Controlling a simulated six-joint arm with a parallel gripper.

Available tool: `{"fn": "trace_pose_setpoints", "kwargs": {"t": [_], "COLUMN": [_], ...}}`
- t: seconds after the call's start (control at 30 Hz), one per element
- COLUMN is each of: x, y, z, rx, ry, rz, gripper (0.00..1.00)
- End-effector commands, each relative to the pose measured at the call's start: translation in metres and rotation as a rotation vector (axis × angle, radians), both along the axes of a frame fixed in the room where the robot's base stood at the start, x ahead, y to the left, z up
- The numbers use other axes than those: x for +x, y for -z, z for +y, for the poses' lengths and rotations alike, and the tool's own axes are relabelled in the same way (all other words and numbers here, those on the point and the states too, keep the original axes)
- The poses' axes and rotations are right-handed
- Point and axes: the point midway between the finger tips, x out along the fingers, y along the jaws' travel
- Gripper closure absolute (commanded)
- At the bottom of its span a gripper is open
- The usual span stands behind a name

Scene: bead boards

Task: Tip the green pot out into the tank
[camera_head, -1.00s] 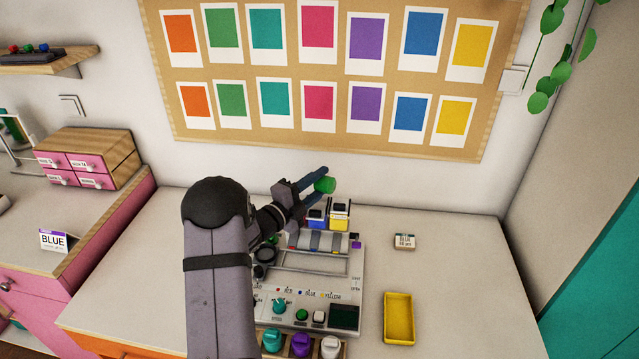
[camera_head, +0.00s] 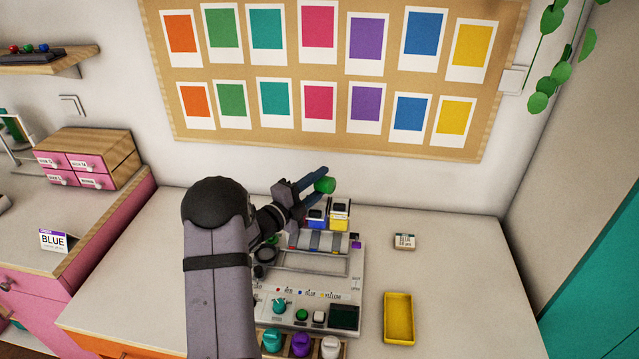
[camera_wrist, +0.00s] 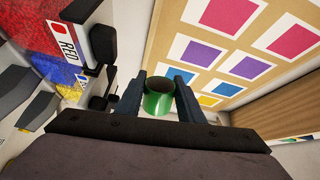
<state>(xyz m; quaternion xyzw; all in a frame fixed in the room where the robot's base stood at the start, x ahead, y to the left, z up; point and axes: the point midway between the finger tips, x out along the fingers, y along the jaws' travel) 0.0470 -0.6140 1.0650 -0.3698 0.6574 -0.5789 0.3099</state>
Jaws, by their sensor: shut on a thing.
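My gripper (camera_head: 308,192) is shut on the green pot (camera_head: 325,185) and holds it in the air above the back of the machine. In the wrist view the green pot (camera_wrist: 158,97) sits between the two fingers (camera_wrist: 159,100), its dark open mouth showing; its contents cannot be made out. The blue tank (camera_head: 316,217) and yellow tank (camera_head: 339,216) stand at the machine's back, below the pot. In the wrist view a red-labelled tank (camera_wrist: 103,42) with red beads (camera_wrist: 45,22) is at the upper left. My arm hides that part in the head view.
The grey machine (camera_head: 345,285) has knobs and a dark screen (camera_head: 344,316) at its front. A yellow tray (camera_head: 398,318) and a small labelled box (camera_head: 404,242) lie to its right. The counter's right side is otherwise clear. A pinboard (camera_head: 330,75) hangs behind.

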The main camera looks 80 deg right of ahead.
Motion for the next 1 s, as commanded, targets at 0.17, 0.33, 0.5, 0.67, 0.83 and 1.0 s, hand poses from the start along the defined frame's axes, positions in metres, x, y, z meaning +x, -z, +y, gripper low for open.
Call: {"fn": "trace_pose_setpoints", "kwargs": {"t": [0.17,0.33,0.5,0.67,0.83,1.0], "x": [0.0004,0.001,0.0014,0.0011,-0.0004,-0.004], "y": [-0.0038,-0.0057,-0.0026,0.0001,0.0011,0.0027], "z": [-0.0003,-0.0003,0.0002,0.0003,0.0007,0.0022], "rx": [0.006,0.021,0.03,0.027,0.001,-0.063], "ry": [0.001,0.002,0.003,0.003,0.002,0.0], "rz": [-0.002,-0.008,-0.013,-0.023,-0.083,-0.224], "gripper": [0.89,0.89,0.89,0.89,0.89,0.89]}}
